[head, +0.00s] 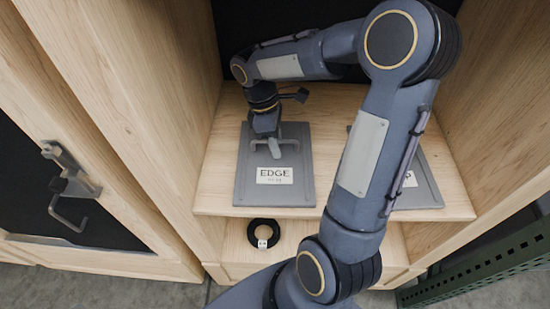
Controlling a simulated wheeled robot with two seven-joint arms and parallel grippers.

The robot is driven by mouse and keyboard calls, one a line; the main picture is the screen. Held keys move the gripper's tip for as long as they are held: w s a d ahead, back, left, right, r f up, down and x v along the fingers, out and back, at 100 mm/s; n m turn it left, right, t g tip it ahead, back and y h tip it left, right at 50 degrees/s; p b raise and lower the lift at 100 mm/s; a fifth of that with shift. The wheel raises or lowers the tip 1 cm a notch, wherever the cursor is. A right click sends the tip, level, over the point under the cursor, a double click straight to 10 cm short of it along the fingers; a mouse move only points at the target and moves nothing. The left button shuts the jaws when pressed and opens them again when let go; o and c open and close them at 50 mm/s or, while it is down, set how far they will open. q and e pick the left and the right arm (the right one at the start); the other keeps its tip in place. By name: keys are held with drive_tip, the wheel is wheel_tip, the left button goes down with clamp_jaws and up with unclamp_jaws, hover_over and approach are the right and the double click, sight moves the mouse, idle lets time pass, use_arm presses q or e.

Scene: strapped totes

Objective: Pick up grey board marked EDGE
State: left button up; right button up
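The grey board marked EDGE (300,185) lies flat on the upper wooden shelf, its white label facing up near its front edge. A light grey handle-like piece (290,141) shows at its middle. My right gripper (273,148) reaches down from behind onto this piece, above the label. The fingertips are small and partly hidden, so I cannot tell whether they are closed on it. My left gripper is not in view.
A second grey board (424,185) lies at the right of the shelf, mostly behind my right arm. A black ring with a white tag (263,233) sits on the lower shelf. Wooden walls (150,90) flank the bay. A metal latch (70,178) is at left.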

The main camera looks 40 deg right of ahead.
clamp_jaws()
idle(0.3)
